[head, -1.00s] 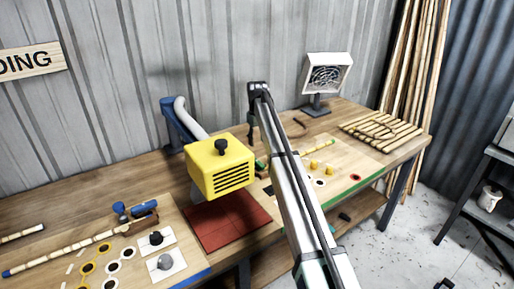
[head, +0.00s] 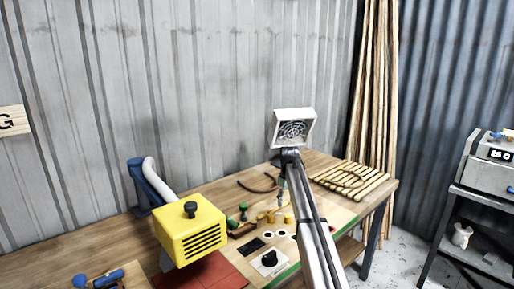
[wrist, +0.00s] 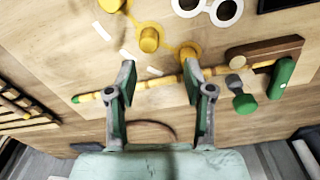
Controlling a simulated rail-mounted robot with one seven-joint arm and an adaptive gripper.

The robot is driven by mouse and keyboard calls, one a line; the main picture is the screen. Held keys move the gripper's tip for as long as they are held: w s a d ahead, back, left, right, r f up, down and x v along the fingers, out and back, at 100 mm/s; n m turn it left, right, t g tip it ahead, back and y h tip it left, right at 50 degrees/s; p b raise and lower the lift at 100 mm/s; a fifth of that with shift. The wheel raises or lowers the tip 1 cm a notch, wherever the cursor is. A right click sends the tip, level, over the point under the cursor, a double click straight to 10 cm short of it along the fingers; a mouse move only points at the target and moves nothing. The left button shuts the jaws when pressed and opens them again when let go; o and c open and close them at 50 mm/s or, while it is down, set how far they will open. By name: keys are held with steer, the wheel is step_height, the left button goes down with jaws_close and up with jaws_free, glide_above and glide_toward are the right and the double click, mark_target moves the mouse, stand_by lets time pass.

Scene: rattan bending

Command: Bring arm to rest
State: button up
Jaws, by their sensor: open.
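My gripper (wrist: 158,85) is open in the wrist view, its two fingers spread and pointing at the workbench. A segmented rattan pole (wrist: 159,82) with a green end crosses the view at the fingertips. Whether it lies between the fingers or below them I cannot tell. In the head view my arm reaches over the right part of the workbench (head: 330,166), and my gripper (head: 282,188) is small and partly hidden near its back, in front of the fan.
Yellow pegs (wrist: 149,40), a brown wooden block with a green clamp (wrist: 268,60) and a green knob (wrist: 243,100) are close to the fingers. Tall poles (head: 372,90) lean behind.

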steer(key=s+d+f+m, duration=0.1)
steer(key=s+d+f, duration=0.1)
steer(key=d, duration=0.9)
steer(key=s+d+f+m, duration=0.1)
steer(key=s+d+f, duration=0.1)
steer(key=d, duration=0.8)
steer(key=s+d+f+m, duration=0.1)
steer(key=s+d+f, duration=0.3)
steer(key=s+f, duration=0.1)
steer(key=s+a+f+g, duration=0.1)
steer(key=s+a+f, duration=0.4)
steer(key=s+f, duration=0.55)
steer(key=s+a+f+m+g, duration=0.1)
steer(key=s+a+f, duration=0.4)
steer(key=s+f, duration=0.55)
steer(key=s+a+f+g, duration=0.2)
steer(key=s+a+f, duration=0.2)
steer(key=s+f, duration=0.7)
steer(key=s+a+f+g, duration=0.1)
steer(key=s+a+f, duration=0.2)
steer(key=s, duration=1.5)
steer(key=s+a+f+m+g, duration=0.1)
steer(key=s+a+f+g, duration=0.1)
steer(key=s, duration=1.6)
step_height(320, 180, down, 2)
steer(key=shift+a+f, duration=0.1)
steer(key=shift+a, duration=0.7)
